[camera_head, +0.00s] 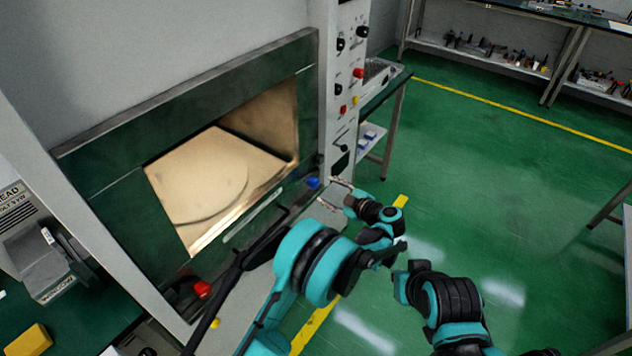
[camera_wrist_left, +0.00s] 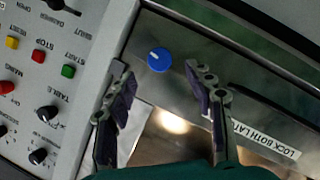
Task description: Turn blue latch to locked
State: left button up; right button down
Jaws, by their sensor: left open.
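The blue latch (camera_head: 313,182) is a small round knob at the right end of the dark strip below the microwave chamber opening. In the left wrist view the blue latch (camera_wrist_left: 159,60) shows a short white mark toward its upper left. My left gripper (camera_head: 335,193) is open just to the right of the latch in the head view. In the left wrist view the open fingers of my left gripper (camera_wrist_left: 158,76) stand on either side of the latch's line, with nothing between them. I cannot tell the exact gap to the knob.
A red knob (camera_head: 202,289) sits at the strip's lower left end. A label starting "LOCK BOTH" (camera_wrist_left: 265,140) is beside the blue latch. The control panel (camera_head: 347,90) with several knobs and buttons rises at the right. Green floor (camera_head: 480,170) lies open further right.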

aim_at(317, 184)
pick_arm(q)
jog(key=b+x, duration=0.1)
jog(key=x, duration=0.4)
jog(key=shift+w+a+f+b, duration=0.2)
jog(key=shift+w+a+b, duration=0.05)
jog(key=shift+b, duration=0.05)
jog(key=shift+w+a+f, duration=0.15)
jog(key=shift+w+a, duration=0.25)
jog(key=shift+w, duration=0.15)
jog(key=c, duration=1.2)
